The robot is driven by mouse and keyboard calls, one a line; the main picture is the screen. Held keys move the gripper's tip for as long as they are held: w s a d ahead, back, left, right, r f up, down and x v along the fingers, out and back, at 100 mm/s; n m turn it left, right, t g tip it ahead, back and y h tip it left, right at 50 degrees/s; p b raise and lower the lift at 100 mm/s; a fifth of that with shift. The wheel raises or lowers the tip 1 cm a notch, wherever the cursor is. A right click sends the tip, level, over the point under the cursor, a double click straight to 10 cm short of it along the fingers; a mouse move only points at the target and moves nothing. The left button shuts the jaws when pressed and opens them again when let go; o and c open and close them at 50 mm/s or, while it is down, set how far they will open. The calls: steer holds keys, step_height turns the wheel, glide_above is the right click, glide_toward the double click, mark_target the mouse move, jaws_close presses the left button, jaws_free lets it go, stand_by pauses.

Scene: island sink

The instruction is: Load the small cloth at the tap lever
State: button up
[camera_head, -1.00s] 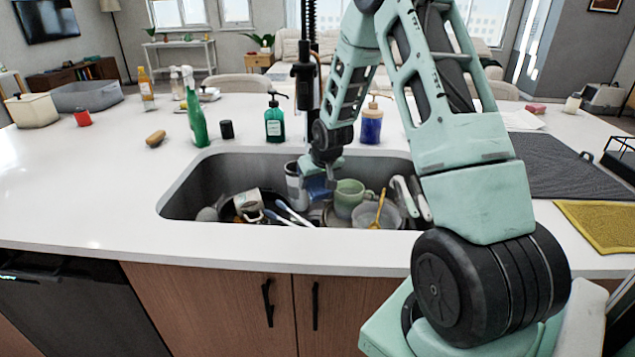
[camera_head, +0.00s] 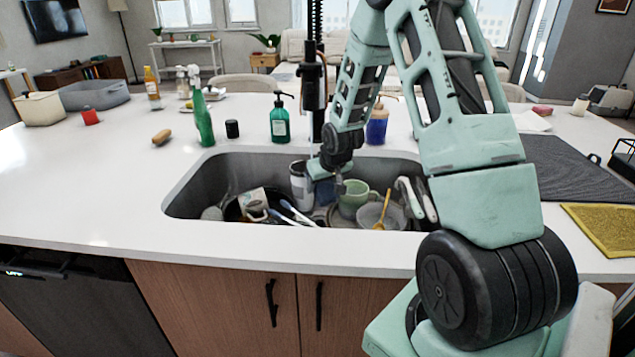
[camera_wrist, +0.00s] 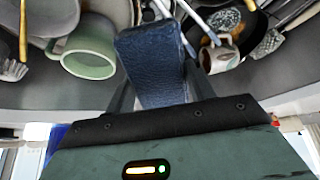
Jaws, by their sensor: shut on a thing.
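My gripper (camera_head: 327,178) hangs low over the sink, behind the green mug. It is shut on a small dark blue cloth (camera_head: 325,192). In the wrist view the cloth (camera_wrist: 152,60) is a folded, upright-looking pad between the two dark fingers of my gripper (camera_wrist: 157,80). The black tap (camera_head: 316,90) with a spring neck stands at the back of the sink, just left of my forearm. I cannot make out its lever; my arm covers part of that area.
The sink (camera_head: 190,190) holds a green mug (camera_head: 353,198), a pale bowl (camera_head: 370,216), a pan, utensils and a tall grey cup (camera_head: 300,185). A teal soap bottle (camera_head: 279,124) and a blue bottle (camera_head: 377,128) stand behind it.

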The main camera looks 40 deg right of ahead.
mark_target(330, 197)
steer(key=shift+s+a, duration=0.3)
steer(key=shift+s, duration=0.6)
steer(key=shift+s+a, duration=0.3)
steer(key=shift+s, duration=0.55)
steer(key=shift+s+a, duration=0.3)
steer(key=shift+s, duration=0.6)
steer(key=shift+r, duration=0.1)
steer(key=shift+s+a+r+p, duration=0.2)
steer(key=shift+s+r+p, duration=0.15)
steer(key=shift+s+r, duration=0.2)
steer(key=shift+s+a+r+p, duration=0.15)
steer(key=shift+s+r+p, duration=0.2)
steer(key=shift+s+r, duration=0.15)
steer(key=shift+s+a+r+p, duration=0.25)
steer(key=shift+s+r+p, duration=0.15)
steer(key=shift+s, duration=0.3)
steer(key=shift+s+a+r+p, duration=0.2)
steer(key=shift+s+r+p, duration=0.1)
steer(key=shift+s+r, duration=0.25)
steer(key=shift+s, duration=0.1)
